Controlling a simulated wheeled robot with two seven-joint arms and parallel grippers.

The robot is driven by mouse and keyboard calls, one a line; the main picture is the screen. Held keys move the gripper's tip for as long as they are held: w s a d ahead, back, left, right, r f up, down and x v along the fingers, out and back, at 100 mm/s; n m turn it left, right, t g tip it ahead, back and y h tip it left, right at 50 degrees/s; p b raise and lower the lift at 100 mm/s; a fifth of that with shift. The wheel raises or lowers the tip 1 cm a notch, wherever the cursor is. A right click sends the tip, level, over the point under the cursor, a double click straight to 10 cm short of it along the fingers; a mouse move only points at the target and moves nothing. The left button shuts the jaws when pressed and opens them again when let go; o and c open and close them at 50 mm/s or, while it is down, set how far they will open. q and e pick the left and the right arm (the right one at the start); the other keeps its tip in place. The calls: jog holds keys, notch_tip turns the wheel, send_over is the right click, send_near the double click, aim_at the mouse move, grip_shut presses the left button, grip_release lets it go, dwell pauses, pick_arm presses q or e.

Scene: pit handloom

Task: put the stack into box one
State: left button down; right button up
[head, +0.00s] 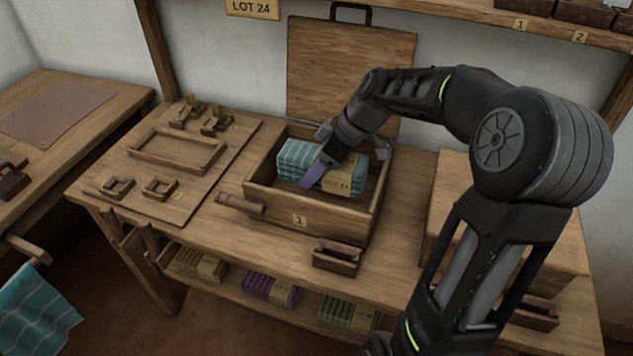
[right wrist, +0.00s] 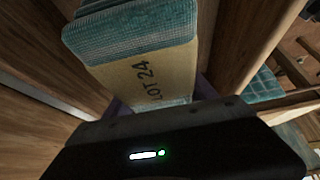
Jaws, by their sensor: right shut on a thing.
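The stack (head: 296,160) is folded teal checked cloth with a tan paper band reading LOT 24. It also shows in the right wrist view (right wrist: 130,35), banded end toward the camera. My right gripper (head: 325,176) is shut on the stack, with purple fingertips on its sides. Box one (head: 340,222) is an open wooden box with a "1" tag on its front wall. The stack is within the box's walls in the head view, toward the back left. I cannot tell whether it touches the floor of the box. My left gripper is not in view.
A wooden lid (head: 350,65) with a handle stands behind the box. A board with frames and small blocks (head: 178,152) lies left. A small wooden holder (head: 336,257) sits at the front edge. Banded stacks (head: 271,288) lie on the lower shelf. My right arm crosses the right side.

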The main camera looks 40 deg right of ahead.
aim_at(316, 193)
jog(key=shift+f, duration=2.45)
jog(key=shift+f+b, duration=0.2)
jog(key=shift+b, duration=0.1)
jog(key=o, duration=1.5)
jog(key=shift+r, duration=0.1)
jog(key=shift+r+p, duration=0.25)
jog(key=shift+p, duration=0.15)
jog(key=v, duration=1.1)
jog(key=shift+s+d+r, duration=0.15)
jog(key=shift+r, duration=0.2)
